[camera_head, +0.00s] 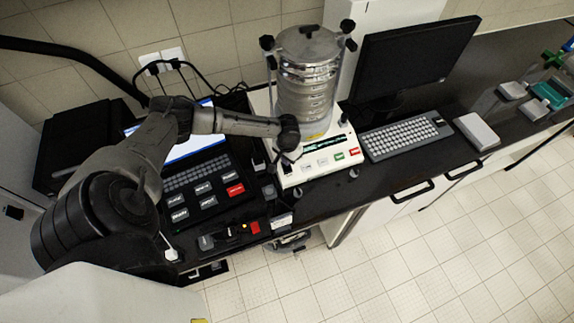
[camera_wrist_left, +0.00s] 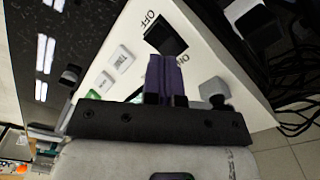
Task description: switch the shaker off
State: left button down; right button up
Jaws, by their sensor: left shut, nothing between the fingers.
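The sieve shaker stands on the bench in the head view, with a metal sieve stack (camera_head: 306,95) on a cream base (camera_head: 318,172). In the left wrist view, a black switch (camera_wrist_left: 166,36) sits on the base's white panel, between the labels OFF and ON. My left gripper (camera_head: 284,160) is at the left front of the base. In the left wrist view its purple fingers (camera_wrist_left: 166,60) are shut, empty, with tips at the ON side of the switch. I cannot tell whether they touch it. The ON label is partly covered. My right gripper is out of view.
A monitor (camera_head: 418,58) and a keyboard (camera_head: 408,136) stand right of the shaker. A laptop-like device (camera_head: 198,180) lies to its left, below my arm. Green (camera_head: 339,156) and red (camera_head: 354,152) buttons are on the base's front. Cables run behind.

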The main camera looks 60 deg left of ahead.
aim_at(287, 168)
pick_arm(q)
jog(key=shift+f, duration=0.25)
dwell(0.4)
jog(key=shift+f+b, duration=0.35)
jog(key=shift+f, duration=0.2)
jog(key=shift+f, duration=0.55)
dwell(0.4)
jog(key=shift+f+b, duration=0.45)
jog(key=shift+b, duration=0.05)
dwell(0.4)
notch_tip(287, 168, up, 5)
jog(key=p, duration=0.5)
jog(key=shift+f, duration=0.2)
notch_tip(287, 168, up, 2)
jog(key=p, duration=0.3)
jog(key=shift+r, duration=0.2)
